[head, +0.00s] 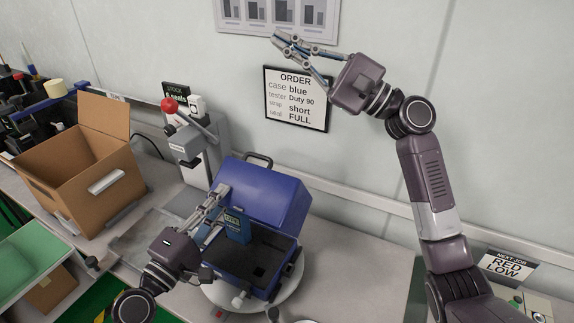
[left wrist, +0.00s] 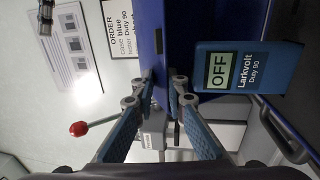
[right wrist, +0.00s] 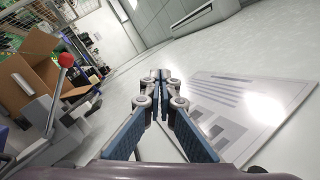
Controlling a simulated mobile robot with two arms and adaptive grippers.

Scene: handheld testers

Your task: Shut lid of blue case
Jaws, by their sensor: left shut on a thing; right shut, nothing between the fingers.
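The blue case (head: 270,195) stands open on a round white turntable (head: 290,290), its lid raised at the back. The lid's edge also shows in the left wrist view (left wrist: 163,25). A blue tester (head: 237,226) marked Larkvolt Duty 90 stands in the case's left part; its display reads OFF in the left wrist view (left wrist: 238,70). My left gripper (head: 221,191) is shut on the lid's left edge, beside the tester. My right gripper (head: 290,45) is shut and empty, raised before the wall; it also shows in the right wrist view (right wrist: 161,78).
A press with a red-knobbed lever (head: 190,140) stands behind left of the case. An open cardboard box (head: 85,165) is further left. An order sign (head: 297,98) reading case blue hangs on the wall. The bench right of the case is mostly clear.

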